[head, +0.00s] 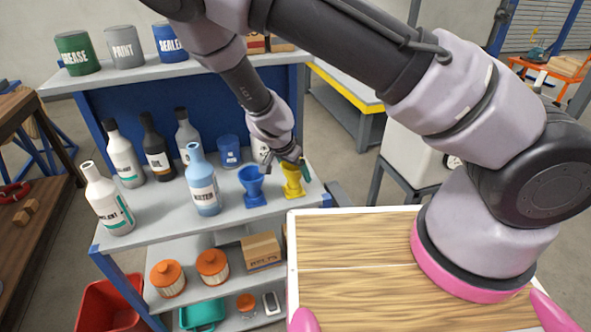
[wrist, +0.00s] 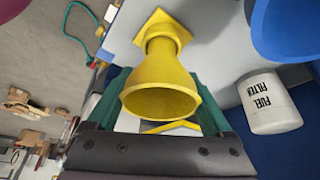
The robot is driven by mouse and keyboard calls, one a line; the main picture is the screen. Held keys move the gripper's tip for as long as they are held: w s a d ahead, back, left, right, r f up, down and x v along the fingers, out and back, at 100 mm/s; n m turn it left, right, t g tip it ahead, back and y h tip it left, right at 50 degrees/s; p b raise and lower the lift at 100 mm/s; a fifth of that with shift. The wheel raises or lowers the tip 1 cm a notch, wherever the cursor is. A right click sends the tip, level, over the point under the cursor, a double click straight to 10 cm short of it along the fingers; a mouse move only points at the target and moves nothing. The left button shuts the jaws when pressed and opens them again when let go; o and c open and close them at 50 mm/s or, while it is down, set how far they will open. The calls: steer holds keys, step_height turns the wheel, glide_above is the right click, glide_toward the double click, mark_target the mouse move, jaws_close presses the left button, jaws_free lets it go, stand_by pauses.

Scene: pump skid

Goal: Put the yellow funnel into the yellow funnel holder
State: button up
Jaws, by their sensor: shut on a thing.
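The yellow funnel (head: 291,172) is at the right end of the bench's middle shelf, wide mouth up. In the wrist view the yellow funnel (wrist: 160,85) is between the green fingers of my gripper (wrist: 160,100), which is shut on it. The yellow funnel holder (wrist: 162,22) has a square base and lies directly beyond the funnel's narrow end. In the head view the holder (head: 293,193) shows below the funnel. The funnel hides much of the holder, and I cannot tell how deep the narrow end sits. My gripper (head: 298,165) also shows in the head view.
A blue funnel (head: 251,177) stands just left of it. A white fuel filter (wrist: 268,102) is close by on the shelf. A blue water bottle (head: 203,182), several other bottles and a blue cup (head: 229,151) stand further left. The top shelf holds paint cans (head: 124,47).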

steer(key=shift+f, duration=0.1)
steer(key=o, duration=1.3)
steer(key=v, duration=1.1)
steer(key=shift+f, duration=0.1)
